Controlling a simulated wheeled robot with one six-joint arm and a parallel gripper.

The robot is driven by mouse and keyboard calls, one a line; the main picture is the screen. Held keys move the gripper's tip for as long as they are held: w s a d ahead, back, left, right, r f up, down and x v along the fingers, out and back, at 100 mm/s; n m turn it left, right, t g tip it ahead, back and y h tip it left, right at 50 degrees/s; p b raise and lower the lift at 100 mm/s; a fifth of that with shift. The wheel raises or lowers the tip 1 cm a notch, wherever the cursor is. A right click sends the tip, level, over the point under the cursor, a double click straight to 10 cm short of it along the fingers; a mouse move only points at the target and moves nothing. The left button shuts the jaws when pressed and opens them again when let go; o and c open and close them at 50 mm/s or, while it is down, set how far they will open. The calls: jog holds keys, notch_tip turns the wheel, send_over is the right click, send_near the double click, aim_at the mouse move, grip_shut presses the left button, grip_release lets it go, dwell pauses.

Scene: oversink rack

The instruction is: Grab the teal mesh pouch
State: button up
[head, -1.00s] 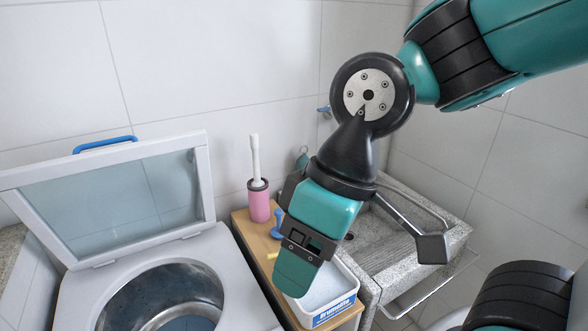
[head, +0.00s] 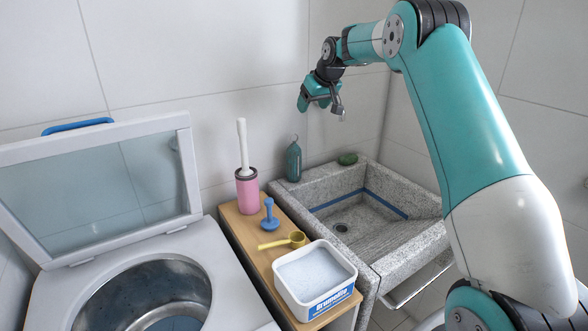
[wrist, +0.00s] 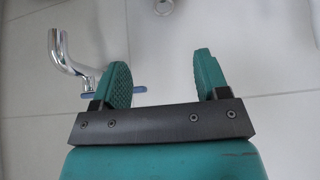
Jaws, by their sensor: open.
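The teal mesh pouch (head: 293,163) hangs upright against the tiled wall, by a thin loop at its top, above the back left corner of the stone sink. It is dark teal and narrow. My gripper (head: 318,104) is up near the back wall, above and slightly right of the pouch, apart from it. In the wrist view my gripper (wrist: 163,78) has its two teal fingers spread with nothing between them. The pouch is not seen in the wrist view.
A chrome pipe (wrist: 66,55) is beside the left finger. The wooden shelf holds a pink brush holder (head: 247,192), blue plunger (head: 269,217), yellow scoop (head: 283,241) and white tub (head: 343,284).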

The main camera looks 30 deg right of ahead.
jog(key=p, duration=0.3)
send_near(295, 143)
jog(key=w+f, duration=0.1)
jog(key=w, duration=0.1)
jog(key=shift+p+x, duration=1.6)
jog(key=shift+x, duration=1.3)
jog(key=shift+w, duration=0.1)
grip_shut()
